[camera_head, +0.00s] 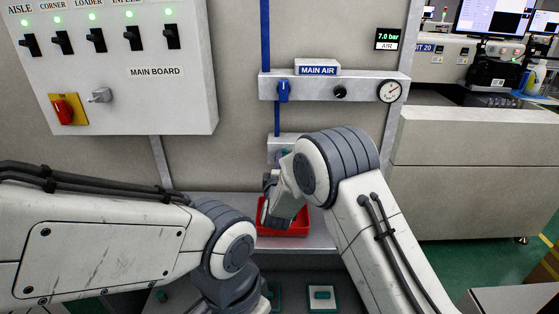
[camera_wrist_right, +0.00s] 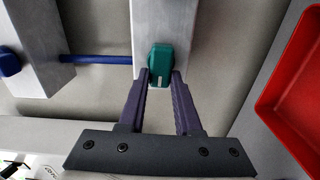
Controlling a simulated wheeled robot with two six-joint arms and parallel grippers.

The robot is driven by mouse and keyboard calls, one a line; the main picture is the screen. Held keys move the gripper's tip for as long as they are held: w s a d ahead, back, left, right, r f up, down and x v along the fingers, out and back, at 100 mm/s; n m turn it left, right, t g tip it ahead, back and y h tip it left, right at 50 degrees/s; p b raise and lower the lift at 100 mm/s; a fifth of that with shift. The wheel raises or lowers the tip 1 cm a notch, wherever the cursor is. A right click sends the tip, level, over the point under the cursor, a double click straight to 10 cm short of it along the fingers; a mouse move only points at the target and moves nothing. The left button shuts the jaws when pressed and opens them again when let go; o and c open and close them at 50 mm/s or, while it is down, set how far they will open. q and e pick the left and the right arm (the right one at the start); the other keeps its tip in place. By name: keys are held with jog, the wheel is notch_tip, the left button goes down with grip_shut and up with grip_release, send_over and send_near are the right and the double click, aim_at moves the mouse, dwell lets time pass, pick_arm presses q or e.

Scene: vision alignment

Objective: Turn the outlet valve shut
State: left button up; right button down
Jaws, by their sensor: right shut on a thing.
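The outlet valve's teal handle (camera_wrist_right: 160,64) sits on a pale block (camera_wrist_right: 163,20) in the right wrist view. Its long side looks roughly crosswise to the blue pipe (camera_wrist_right: 95,59). My right gripper (camera_wrist_right: 160,80) is shut on the handle, with one dark finger on each side. In the head view the valve's block (camera_head: 275,143) shows below the main air panel, and my right wrist covers much of it. My left arm comes in at the lower left of the head view; its fingers are not seen.
A red tray (camera_head: 296,230) lies on the shelf close below my right wrist. Above are the MAIN AIR panel (camera_head: 362,91) with a blue handle (camera_head: 284,91) and a gauge (camera_head: 390,91). The MAIN BOARD box (camera_head: 160,100) is at left. A grey cabinet (camera_head: 470,150) stands at right.

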jog(key=shift+a+n, duration=0.1)
jog(key=shift+n, duration=0.2)
dwell(0.4)
jog(key=c, duration=0.6)
grip_release()
jog(key=shift+f, duration=0.1)
jog(key=s+b, duration=0.1)
jog(key=s, duration=0.9)
jog(key=shift+s+b, duration=0.3)
jog(key=shift+b, duration=0.1)
